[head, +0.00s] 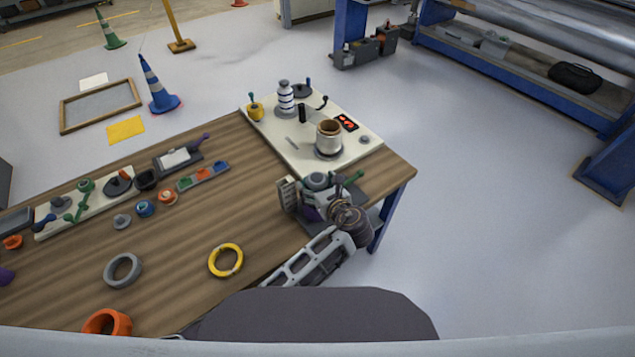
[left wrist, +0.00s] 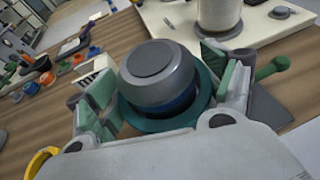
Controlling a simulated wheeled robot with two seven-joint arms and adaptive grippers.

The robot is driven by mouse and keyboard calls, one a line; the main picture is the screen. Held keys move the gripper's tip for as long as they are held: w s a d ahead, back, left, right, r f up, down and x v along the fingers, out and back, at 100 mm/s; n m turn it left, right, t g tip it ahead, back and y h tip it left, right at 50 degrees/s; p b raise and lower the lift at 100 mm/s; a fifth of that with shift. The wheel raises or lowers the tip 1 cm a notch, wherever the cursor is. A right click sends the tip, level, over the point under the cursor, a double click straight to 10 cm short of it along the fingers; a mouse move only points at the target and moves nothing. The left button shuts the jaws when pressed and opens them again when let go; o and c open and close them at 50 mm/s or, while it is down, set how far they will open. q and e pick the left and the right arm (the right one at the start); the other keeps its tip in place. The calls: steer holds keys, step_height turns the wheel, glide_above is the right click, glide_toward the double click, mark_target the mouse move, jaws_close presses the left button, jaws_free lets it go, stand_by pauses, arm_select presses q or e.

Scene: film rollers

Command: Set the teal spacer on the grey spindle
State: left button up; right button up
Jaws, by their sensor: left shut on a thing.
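My left gripper (head: 316,196) is at the right end of the wooden table, around the grey spindle (head: 315,178). In the left wrist view, the spindle's rounded grey top (left wrist: 160,72) stands between the two green-padded fingers of the gripper (left wrist: 165,98). The teal spacer (left wrist: 204,95) is a ring around the spindle, below its grey top, with a dark blue band showing inside it. The fingers are shut on the spacer from both sides. The spacer's underside and whether it rests on the base are hidden. My right gripper is not in view.
A cream board (head: 290,142) with a white spool and a brown cup stands just behind. A green-knobbed lever (left wrist: 275,68) is close to the right finger. A yellow ring (head: 226,260) and grey ring (head: 123,270) lie on the table, with clear wood between.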

mark_target(318, 179)
arm_select(q)
steer(key=shift+f+b, duration=0.3)
steer(key=shift+f, duration=1.7)
steer(key=o, duration=1)
steer(key=shift+r, duration=4.95)
